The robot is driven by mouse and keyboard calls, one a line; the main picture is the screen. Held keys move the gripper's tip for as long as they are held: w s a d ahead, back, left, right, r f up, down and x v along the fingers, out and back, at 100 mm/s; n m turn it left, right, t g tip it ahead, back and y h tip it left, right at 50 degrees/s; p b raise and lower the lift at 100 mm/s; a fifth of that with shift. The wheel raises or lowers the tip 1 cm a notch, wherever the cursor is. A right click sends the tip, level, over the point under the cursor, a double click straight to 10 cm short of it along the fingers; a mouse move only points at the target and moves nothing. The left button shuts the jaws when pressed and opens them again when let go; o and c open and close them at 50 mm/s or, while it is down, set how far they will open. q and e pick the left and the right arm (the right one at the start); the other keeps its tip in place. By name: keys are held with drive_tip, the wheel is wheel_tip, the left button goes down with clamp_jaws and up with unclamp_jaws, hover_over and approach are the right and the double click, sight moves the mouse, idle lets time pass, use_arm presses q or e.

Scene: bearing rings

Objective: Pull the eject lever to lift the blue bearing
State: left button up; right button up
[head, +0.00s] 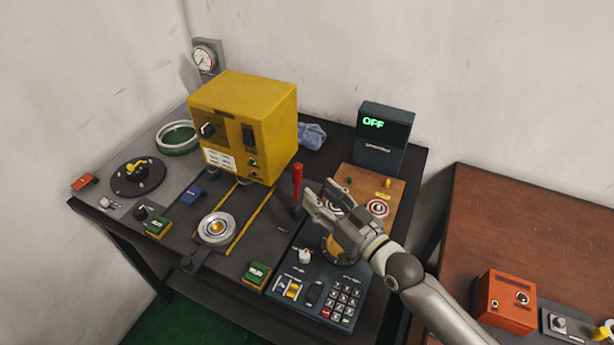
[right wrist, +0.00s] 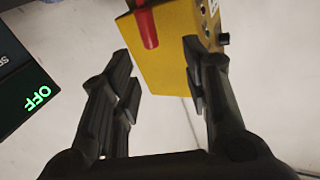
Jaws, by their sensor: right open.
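A red-handled lever (head: 297,178) stands upright on the dark bench, right of the yellow machine. My right gripper (head: 317,192) is open and empty, just right of the lever. In the right wrist view, the red handle (right wrist: 147,24) shows beyond the open fingers (right wrist: 162,90), nearer the left finger and not between the tips. I cannot make out a blue bearing. My left gripper is out of view.
The yellow machine (head: 240,125) stands close left of the lever. A silver round fixture (head: 217,229) sits in front of it. A keypad panel (head: 318,290) lies below my right arm. A display box (head: 385,138) reading OFF stands behind the board.

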sight(300, 175)
drive_tip(key=x, duration=0.3)
drive_tip(key=f+x, duration=0.1)
drive_tip(key=x, duration=0.3)
drive_tip(key=d+x, duration=0.1)
drive_tip(key=x, duration=0.3)
drive_tip(key=shift+w+f+p, duration=0.3)
drive_tip(key=shift+w, duration=0.1)
drive_tip(key=shift+c, duration=0.3)
clamp_jaws()
drive_tip(key=shift+s, duration=0.1)
